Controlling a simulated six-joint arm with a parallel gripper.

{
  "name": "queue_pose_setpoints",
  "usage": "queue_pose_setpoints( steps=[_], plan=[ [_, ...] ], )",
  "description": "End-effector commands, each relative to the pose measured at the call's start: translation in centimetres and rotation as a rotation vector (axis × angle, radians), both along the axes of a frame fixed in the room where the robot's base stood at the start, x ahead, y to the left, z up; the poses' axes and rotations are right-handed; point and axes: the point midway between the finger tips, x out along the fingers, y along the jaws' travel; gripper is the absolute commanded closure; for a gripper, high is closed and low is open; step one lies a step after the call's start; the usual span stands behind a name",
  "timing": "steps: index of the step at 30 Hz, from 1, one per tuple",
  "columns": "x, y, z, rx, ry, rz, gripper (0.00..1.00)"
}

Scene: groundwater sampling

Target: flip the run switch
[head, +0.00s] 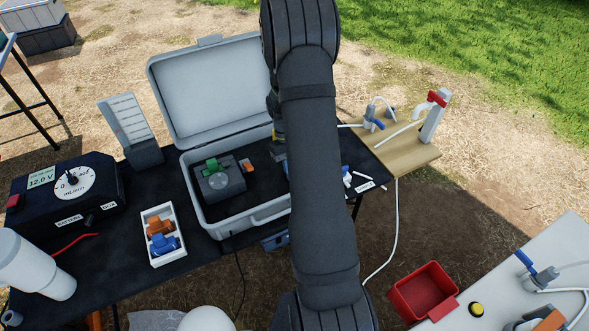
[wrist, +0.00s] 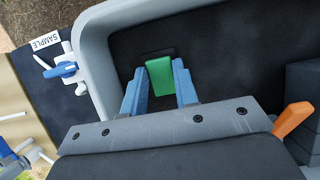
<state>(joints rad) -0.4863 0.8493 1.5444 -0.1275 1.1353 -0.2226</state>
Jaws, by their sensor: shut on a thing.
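In the head view my arm hides this switch and most of the gripper. The open grey case (head: 205,88) stands on the black table with its lid raised.
In the case, an orange lever (wrist: 294,118) and a dark unit (head: 218,182) with a green top part sit near the gripper. The case rim (wrist: 95,62) is close on the other side. Beyond it are a SAMPLE label (wrist: 46,40) and a blue-handled valve (wrist: 62,69).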

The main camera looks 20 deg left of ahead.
Motion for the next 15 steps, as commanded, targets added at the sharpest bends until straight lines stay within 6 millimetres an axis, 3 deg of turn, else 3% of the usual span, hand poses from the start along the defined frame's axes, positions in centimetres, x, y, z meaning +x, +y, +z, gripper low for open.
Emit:
queue_pose_setpoints(
  steps=[2,3,6,15],
  plan=[
    [-0.03,0.01,-0.01,0.001,0.001,0.0,0.96],
    [-0.03,0.01,-0.01,0.001,0.001,0.0,0.71],
    [-0.03,0.0,0.0,0.001,0.001,0.0,0.51],
    [0.02,0.02,0.11,0.001,-0.001,0.0,0.51]
  ],
)
